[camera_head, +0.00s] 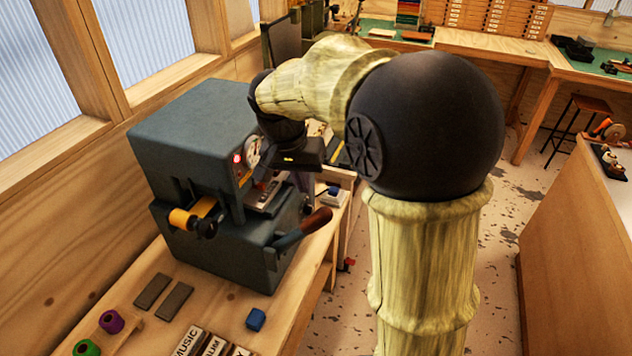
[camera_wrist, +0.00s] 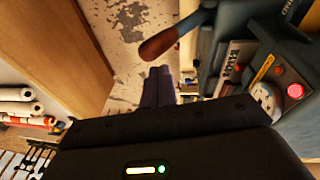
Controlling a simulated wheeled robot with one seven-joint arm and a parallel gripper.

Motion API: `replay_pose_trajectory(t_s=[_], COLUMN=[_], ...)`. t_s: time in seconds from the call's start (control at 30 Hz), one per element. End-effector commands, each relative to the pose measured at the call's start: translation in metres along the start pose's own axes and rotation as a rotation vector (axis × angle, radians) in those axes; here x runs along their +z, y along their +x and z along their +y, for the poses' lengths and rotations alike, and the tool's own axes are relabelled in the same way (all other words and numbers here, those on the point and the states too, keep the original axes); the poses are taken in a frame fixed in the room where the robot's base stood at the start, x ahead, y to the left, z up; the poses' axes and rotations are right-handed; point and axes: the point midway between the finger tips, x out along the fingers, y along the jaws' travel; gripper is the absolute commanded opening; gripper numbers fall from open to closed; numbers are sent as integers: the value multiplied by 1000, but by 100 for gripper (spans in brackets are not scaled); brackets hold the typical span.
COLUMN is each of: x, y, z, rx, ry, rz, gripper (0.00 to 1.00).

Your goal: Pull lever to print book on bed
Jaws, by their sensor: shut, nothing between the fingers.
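The blue-grey press (camera_head: 195,130) stands on the wooden bench. Its lever (camera_head: 303,229) has a brown wooden handle and slants out from the press's right side. In the wrist view the lever handle (camera_wrist: 172,38) lies just beyond my fingertips, apart from them. A small book (camera_head: 262,196) seems to lie on the bed, partly hidden. The bed area also shows in the wrist view (camera_wrist: 232,62), with lettering. My gripper (camera_wrist: 160,72) is shut and empty, pointing at the lever side. In the head view my gripper (camera_head: 302,180) is beside the press front, mostly hidden by my wrist.
A foil roll (camera_head: 183,218) sits on the press's left. Two dark bars (camera_head: 164,297), a blue block (camera_head: 256,319), coloured rolls (camera_head: 111,321) and lettered blocks (camera_head: 190,341) lie on the bench. White rolls (camera_wrist: 17,95) show at the wrist view's left. Floor right of the bench is open.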

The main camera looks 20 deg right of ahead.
Motion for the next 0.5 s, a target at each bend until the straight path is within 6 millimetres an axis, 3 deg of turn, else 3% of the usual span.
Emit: replay_pose_trajectory(t_s=[0.03,0.2,0.5], x=[-10,-25,-27], y=[-26,-63,-68], z=[-6,-13,-13], rx=[21,80,92], ry=[47,183,213], rz=[12,36,41], gripper=[0,0,0])
